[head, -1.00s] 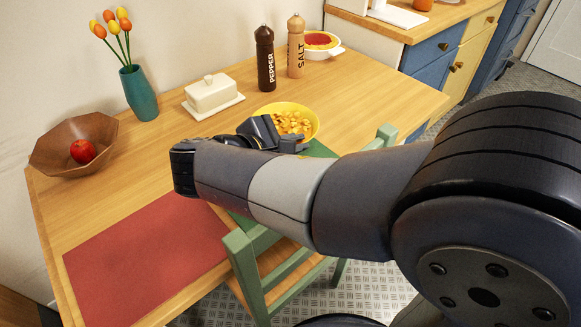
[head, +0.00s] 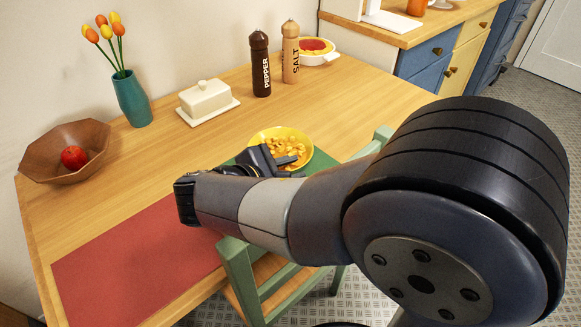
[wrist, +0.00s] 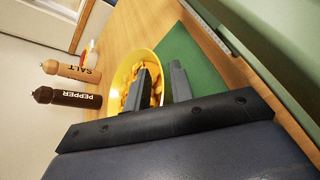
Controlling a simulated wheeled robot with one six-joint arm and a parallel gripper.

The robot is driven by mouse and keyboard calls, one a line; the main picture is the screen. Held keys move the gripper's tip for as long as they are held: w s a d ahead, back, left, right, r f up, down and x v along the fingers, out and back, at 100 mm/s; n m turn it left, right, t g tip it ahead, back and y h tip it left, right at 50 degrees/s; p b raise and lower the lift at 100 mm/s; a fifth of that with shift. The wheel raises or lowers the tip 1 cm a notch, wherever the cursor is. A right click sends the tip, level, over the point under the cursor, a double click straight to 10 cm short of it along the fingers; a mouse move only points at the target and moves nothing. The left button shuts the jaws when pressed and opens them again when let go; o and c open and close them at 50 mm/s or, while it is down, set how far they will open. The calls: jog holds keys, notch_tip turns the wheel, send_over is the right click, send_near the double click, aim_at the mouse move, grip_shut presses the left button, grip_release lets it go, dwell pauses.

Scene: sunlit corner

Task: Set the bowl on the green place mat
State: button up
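The yellow bowl (head: 303,141), filled with orange pieces, is at the near side of the table, over the green place mat (head: 325,162). The mat shows on both sides of it. My gripper (head: 265,160) is at the bowl's near left rim, partly hidden by my arm. In the wrist view my gripper (wrist: 160,85) has one finger inside the bowl (wrist: 122,75) and one outside, with the rim between them. It looks shut on the rim. The green mat (wrist: 195,65) lies beyond the outer finger. I cannot tell whether the bowl touches the mat.
A red mat (head: 140,262) lies at left. A wooden bowl (head: 40,160) with an apple (head: 74,157), a vase (head: 132,98), butter dish (head: 207,100), pepper mill (head: 260,65), salt mill (head: 290,52) and white dish (head: 318,58) stand farther back. A green chair (head: 240,275) stands in front.

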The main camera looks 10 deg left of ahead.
jog(key=shift+o, duration=0.6)
jog(key=shift+r, duration=0.15)
jog(key=shift+s+a+r, duration=0.15)
jog(key=p+v, duration=0.3)
jog(key=v, duration=0.8)
jog(key=shift+s+a, duration=0.15)
jog(key=shift+s, duration=0.05)
